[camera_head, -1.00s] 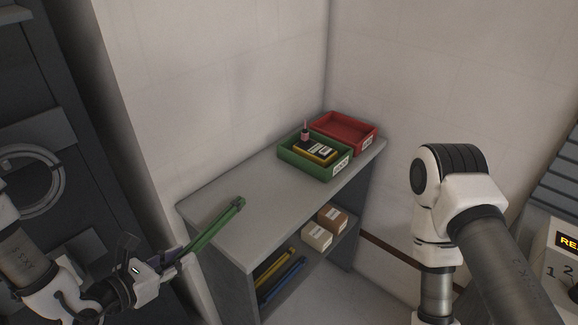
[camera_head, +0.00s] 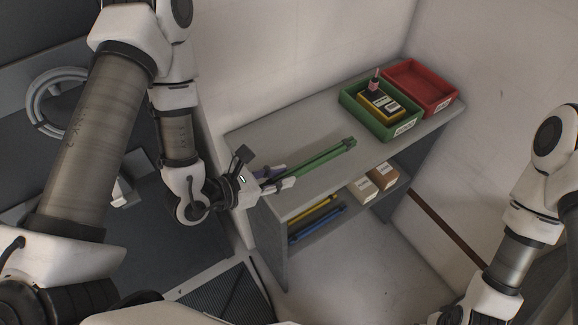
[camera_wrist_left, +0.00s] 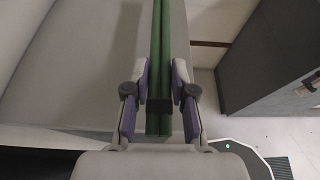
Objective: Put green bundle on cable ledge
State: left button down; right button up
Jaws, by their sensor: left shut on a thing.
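My left gripper (camera_head: 274,179) is shut on the green bundle (camera_head: 325,157) near its left end. The bundle is a pair of long green rods that reaches rightward from the gripper, over the left part of the grey bench top (camera_head: 262,135). Whether it touches the top is unclear. In the left wrist view the green bundle (camera_wrist_left: 160,50) runs between the two fingers, with a dark band at the grip. A lower shelf (camera_head: 335,219) under the top holds a yellow bundle (camera_head: 312,214) and a blue bundle (camera_head: 318,226). My right gripper is out of view.
A green bin (camera_head: 392,130) with a yellow device (camera_head: 380,102) and a red bin (camera_head: 425,85) stand at the right of the bench top. Two small boxes (camera_head: 370,182) sit on the lower shelf's right. Walls close in behind. The floor in front is clear.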

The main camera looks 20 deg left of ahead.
aim_at(285, 160)
pick_arm(q)
jog(key=w+b, duration=0.2)
jog(key=b, duration=0.1)
jog(key=f+b, duration=0.1)
jog(key=b, duration=0.1)
jog(key=shift+w+a, duration=0.3)
jog(key=shift+w, duration=0.1)
jog(key=shift+w+a+r+p, duration=0.15)
jog(key=shift+w+r+p, duration=0.55)
jog(key=shift+p, duration=0.2)
jog(key=w, duration=0.2)
jog(key=w+p, duration=0.1)
jog(key=w, duration=0.1)
jog(key=shift+a+f, duration=0.35)
jog(key=shift+a, duration=0.05)
notch_tip(285, 160, down, 3)
jog(key=shift+s+p, duration=0.1)
jog(key=shift+p, duration=0.4)
jog(key=shift+f, duration=0.4)
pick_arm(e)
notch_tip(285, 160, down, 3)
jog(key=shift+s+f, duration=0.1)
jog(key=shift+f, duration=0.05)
pick_arm(q)
jog(key=shift+f, duration=0.1)
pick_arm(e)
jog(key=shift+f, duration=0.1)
